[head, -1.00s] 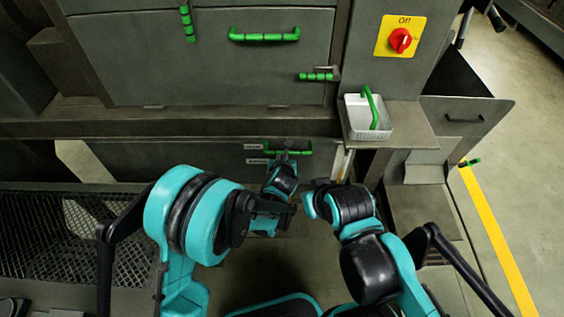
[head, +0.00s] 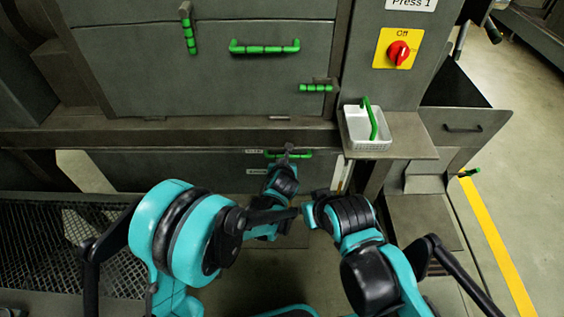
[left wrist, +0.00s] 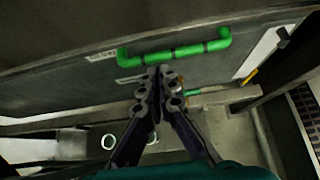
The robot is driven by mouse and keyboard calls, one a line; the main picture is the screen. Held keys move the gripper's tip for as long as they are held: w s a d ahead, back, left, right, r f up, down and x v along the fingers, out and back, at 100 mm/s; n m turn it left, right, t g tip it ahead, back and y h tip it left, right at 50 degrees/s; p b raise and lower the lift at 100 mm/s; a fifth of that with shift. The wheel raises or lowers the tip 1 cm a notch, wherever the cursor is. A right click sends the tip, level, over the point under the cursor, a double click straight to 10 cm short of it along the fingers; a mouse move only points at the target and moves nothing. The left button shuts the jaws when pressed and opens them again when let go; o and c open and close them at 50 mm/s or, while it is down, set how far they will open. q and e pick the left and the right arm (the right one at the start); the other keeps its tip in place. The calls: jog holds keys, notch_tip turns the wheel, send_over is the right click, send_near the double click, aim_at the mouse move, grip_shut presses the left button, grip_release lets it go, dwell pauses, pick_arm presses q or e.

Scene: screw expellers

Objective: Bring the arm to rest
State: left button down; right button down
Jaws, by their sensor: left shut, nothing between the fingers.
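My left arm comes in from the left of the head view, and its gripper (head: 289,150) is in front of the lower panel's green handle (head: 274,155). In the left wrist view the left gripper (left wrist: 158,75) is shut and its fingertips meet with nothing between them. The green handle (left wrist: 190,50) runs just beyond the fingertips there; I see no grip on it. My right arm (head: 350,215) is folded at the right of centre in the head view, and its gripper does not show.
A white basket (head: 366,130) with a green handle stands on a ledge right of the panel. A red switch (head: 398,53) on a yellow plate is above it. A metal mesh (head: 75,240) lies at left. Open floor (head: 510,190) with a yellow line is at right.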

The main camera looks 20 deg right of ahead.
pick_arm(q)
jog(key=v, duration=0.8)
jog(key=shift+s+f, duration=0.15)
jog(key=shift+s, duration=0.1)
